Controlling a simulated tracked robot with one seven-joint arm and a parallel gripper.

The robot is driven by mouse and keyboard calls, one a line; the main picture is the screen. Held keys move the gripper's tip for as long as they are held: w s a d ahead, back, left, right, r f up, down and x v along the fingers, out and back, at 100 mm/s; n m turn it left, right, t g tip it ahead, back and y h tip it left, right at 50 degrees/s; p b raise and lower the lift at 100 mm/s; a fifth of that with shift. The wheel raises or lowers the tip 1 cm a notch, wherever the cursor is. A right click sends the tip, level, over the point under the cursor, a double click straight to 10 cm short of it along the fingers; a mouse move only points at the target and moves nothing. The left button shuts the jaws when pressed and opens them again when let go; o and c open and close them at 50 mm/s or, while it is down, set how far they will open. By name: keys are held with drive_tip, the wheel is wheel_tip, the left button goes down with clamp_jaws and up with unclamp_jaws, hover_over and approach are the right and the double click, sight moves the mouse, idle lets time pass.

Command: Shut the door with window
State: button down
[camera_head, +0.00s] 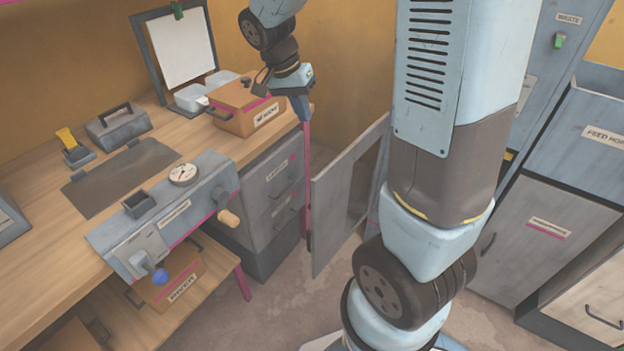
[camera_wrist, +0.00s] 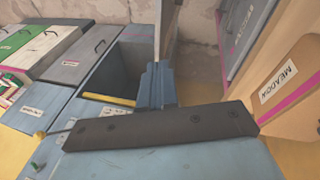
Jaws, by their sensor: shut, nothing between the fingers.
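The door with window (camera_head: 342,210) is a grey panel with a dark window pane. It stands open in the head view, between the grey drawers and my arm; its right side is partly hidden by my arm. My gripper (camera_head: 301,112) points down near the door's upper left edge, with its fingers shut and empty. In the wrist view my shut fingers (camera_wrist: 156,72) show in the middle, with a thin upright panel (camera_wrist: 166,30), seen edge-on, just beyond them. I cannot tell whether the fingers touch it.
The wooden workbench (camera_head: 60,170) fills the left, with a labelled box (camera_head: 242,104) on its corner close to my gripper. Grey drawers (camera_head: 270,195) stand beneath. A dark cabinet opening (camera_wrist: 130,68) lies left of my fingers in the wrist view. Floor (camera_head: 275,310) is clear below the door.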

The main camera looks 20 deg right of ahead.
sight(315, 178)
drive_tip(key=w+a+f+m+g+h, duration=0.1)
drive_tip(key=w+a+f+m+h, duration=0.15)
drive_tip(key=f, duration=0.55)
drive_tip(key=w+a+f+m+g+h, duration=0.1)
drive_tip(key=w+a+f+m, duration=0.15)
drive_tip(key=f, duration=0.55)
drive_tip(key=shift+n, duration=0.4)
drive_tip(key=shift+s+d+f, duration=0.75)
drive_tip(key=shift+d+f, duration=0.55)
drive_tip(key=shift+d, duration=0.1)
drive_tip(key=shift+s+d+f, duration=0.7)
drive_tip(key=shift+d+f, duration=0.55)
drive_tip(key=shift+d, duration=0.2)
drive_tip(key=shift+s+d+f, duration=0.75)
drive_tip(key=shift+d+f, duration=0.55)
drive_tip(key=shift+d, duration=0.1)
